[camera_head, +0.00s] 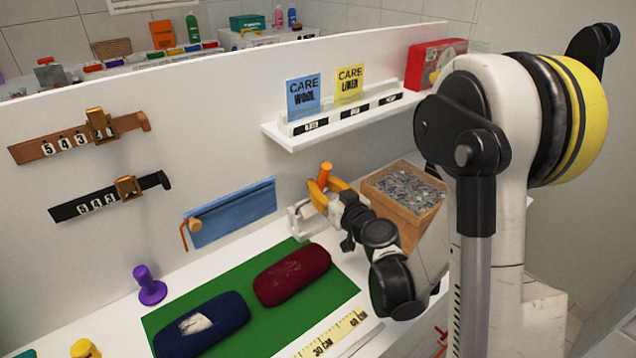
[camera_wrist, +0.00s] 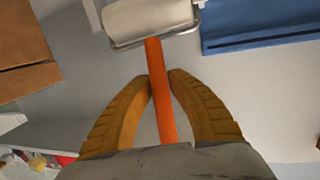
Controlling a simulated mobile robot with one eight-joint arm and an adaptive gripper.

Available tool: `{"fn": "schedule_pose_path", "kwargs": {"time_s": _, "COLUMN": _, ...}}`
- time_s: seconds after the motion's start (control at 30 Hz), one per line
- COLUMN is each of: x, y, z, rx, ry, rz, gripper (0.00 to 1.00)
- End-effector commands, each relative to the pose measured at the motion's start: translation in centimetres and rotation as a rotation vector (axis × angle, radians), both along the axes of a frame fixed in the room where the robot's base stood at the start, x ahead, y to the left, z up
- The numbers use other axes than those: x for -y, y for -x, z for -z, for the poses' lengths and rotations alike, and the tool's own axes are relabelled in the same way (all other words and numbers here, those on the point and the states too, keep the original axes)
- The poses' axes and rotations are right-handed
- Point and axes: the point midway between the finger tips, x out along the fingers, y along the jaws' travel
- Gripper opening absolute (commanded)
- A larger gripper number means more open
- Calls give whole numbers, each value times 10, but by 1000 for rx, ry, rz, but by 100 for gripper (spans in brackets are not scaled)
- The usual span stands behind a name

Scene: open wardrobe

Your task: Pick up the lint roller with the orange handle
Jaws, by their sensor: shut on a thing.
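The lint roller has an orange handle (camera_head: 326,171) and a white roller head (camera_head: 299,218). In the head view it is upright, handle up, in front of the white back panel, right of the blue cloth. My gripper (camera_head: 325,188) has its yellow fingers shut on the handle. The wrist view shows the handle (camera_wrist: 155,60) running between both fingertips (camera_wrist: 159,80), with the white head (camera_wrist: 148,20) in a metal frame beyond them. I cannot tell whether the head touches the surface below.
A box of grey bits (camera_head: 400,205) stands close right of my gripper. A shelf with care cards (camera_head: 345,130) juts out above. A green mat (camera_head: 225,305) bears a maroon (camera_head: 292,275) and a navy knitted item (camera_head: 200,328). A blue cloth (camera_head: 235,212) hangs left.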

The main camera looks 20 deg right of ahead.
Motion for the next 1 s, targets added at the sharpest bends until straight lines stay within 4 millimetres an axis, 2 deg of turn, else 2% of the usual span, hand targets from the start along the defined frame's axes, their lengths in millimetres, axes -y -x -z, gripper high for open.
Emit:
{"fn": "schedule_pose_path", "kwargs": {"time_s": 0.03, "x": 1, "y": 2, "z": 2, "rx": 19, "ry": -6, "rz": 3, "gripper": 0}}
{"fn": "schedule_pose_path", "kwargs": {"time_s": 0.1, "x": 2, "y": 7, "z": -21, "rx": 16, "ry": -3, "rz": 3, "gripper": 0}}
{"fn": "schedule_pose_path", "kwargs": {"time_s": 0.3, "x": 5, "y": 20, "z": -64, "rx": 14, "ry": -3, "rz": 2, "gripper": 0}}
{"fn": "schedule_pose_path", "kwargs": {"time_s": 0.47, "x": 14, "y": 60, "z": -57, "rx": 14, "ry": -3, "rz": 4, "gripper": 0}}
{"fn": "schedule_pose_path", "kwargs": {"time_s": 0.87, "x": 39, "y": 183, "z": -56, "rx": 14, "ry": -3, "rz": 8, "gripper": 0}}
{"fn": "schedule_pose_path", "kwargs": {"time_s": 0.9, "x": 39, "y": 185, "z": -69, "rx": -25, "ry": 8, "rz": 3, "gripper": 0}}
{"fn": "schedule_pose_path", "kwargs": {"time_s": 1.0, "x": 41, "y": 197, "z": -75, "rx": -103, "ry": 22, "rz": 3, "gripper": 0}}
